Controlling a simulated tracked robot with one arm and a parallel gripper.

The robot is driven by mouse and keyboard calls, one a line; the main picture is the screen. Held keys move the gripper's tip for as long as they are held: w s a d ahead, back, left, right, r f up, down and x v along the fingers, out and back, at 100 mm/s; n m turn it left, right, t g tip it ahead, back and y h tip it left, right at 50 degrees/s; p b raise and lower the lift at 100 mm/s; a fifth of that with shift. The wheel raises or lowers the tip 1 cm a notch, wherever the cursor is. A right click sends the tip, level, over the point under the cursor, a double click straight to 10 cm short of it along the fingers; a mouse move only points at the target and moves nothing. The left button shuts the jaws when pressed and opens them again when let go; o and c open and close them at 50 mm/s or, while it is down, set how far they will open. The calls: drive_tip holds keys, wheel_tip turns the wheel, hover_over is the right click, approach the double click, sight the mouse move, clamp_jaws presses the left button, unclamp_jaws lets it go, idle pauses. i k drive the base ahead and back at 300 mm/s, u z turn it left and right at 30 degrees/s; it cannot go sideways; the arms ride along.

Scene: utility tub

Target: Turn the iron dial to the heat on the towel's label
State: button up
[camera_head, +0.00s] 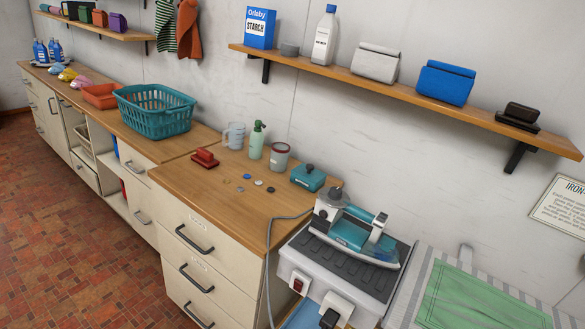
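The iron (350,232), teal and light grey, rests on a dark ribbed pad on top of a white stand (300,262), right of centre near the bottom. A dark round knob (335,193) shows at the iron's upper left end; I cannot tell whether it is the dial, and no heat marks are readable. A green towel (478,300) lies flat on a grey-and-white striped surface at the bottom right, partly cut off by the frame. I see no readable label on it. My gripper is not in view.
The wooden counter (232,205) left of the iron holds a teal basket (155,112), a spray bottle (257,140) and small items. A cord hangs beside the stand. A shelf (400,88) juts out above. A wall sign (563,207), partly cut off, starts with "IRON".

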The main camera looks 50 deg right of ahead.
sight(335, 193)
drive_tip(key=z, duration=0.3)
drive_tip(key=i, duration=1.3)
drive_tip(key=z, duration=0.85)
drive_tip(key=i, duration=0.45)
drive_tip(key=z, duration=0.2)
drive_tip(key=k, duration=0.9)
drive_tip(key=z, duration=0.2)
drive_tip(key=i, duration=0.9)
drive_tip(key=u, duration=0.1)
